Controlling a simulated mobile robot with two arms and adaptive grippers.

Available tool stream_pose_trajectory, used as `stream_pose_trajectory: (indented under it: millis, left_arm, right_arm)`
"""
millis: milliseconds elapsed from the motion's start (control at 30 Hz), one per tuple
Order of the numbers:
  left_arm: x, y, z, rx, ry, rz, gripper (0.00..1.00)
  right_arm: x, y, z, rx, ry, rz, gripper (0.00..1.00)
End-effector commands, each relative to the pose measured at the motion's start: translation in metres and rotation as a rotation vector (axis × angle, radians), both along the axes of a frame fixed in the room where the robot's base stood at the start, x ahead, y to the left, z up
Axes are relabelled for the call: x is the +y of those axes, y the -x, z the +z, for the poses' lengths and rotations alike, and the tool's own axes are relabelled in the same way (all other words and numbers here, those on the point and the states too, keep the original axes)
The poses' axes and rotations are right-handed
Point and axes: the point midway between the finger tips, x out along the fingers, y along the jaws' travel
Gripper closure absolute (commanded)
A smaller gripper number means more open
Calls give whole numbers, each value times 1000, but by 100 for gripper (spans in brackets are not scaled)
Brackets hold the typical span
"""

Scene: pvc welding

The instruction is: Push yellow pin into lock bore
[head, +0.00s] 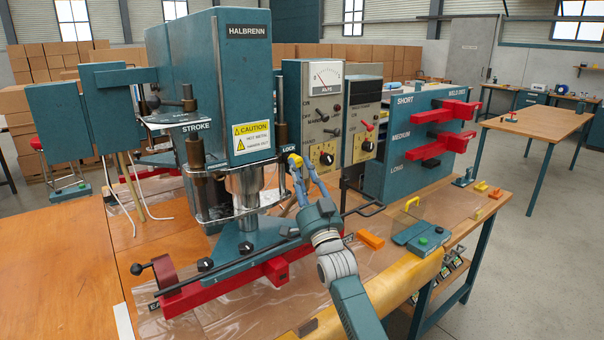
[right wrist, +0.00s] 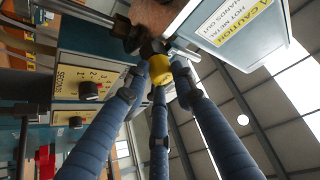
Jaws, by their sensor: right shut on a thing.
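The yellow pin (head: 293,160) is at the front right of the teal welding machine, just below the LOCK label (head: 288,148). My right gripper (head: 298,165) reaches up from below with its blue fingers closed around the pin's head. In the right wrist view the yellow pin (right wrist: 160,74) shows between the fingertips of the gripper (right wrist: 160,82), close to a dark collar (right wrist: 152,46) on the machine. The lock bore itself is hidden behind the pin and fingers, so I cannot tell how deep the pin sits. My left gripper is not in view.
The machine head (head: 240,80) with its caution label stands directly left of the gripper. The control panel (head: 324,115) is close behind. A red-based fixture (head: 230,277) with a long dark rod lies below. A teal box (head: 422,235) and orange block (head: 370,240) sit to the right.

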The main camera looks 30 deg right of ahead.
Motion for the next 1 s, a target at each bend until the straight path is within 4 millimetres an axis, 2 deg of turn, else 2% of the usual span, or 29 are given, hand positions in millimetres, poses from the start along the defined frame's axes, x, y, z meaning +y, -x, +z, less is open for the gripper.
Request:
stream_pose_trajectory:
  millis: [67,100,200,567,667,1000]
  left_arm:
    - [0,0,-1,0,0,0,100]
    - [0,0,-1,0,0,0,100]
    - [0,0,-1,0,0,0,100]
    - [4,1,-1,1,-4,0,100]
    - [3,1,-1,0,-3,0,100]
    - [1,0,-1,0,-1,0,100]
  right_arm:
    - [0,-2,-1,0,0,0,100]
    - [0,-2,0,0,0,0,69]
    - [0,-2,0,1,0,0,53]
    - [1,3,-4,2,0,1,53]
    - [4,13,-11,3,0,1,53]
    - [16,73,-47,4,-1,0,53]
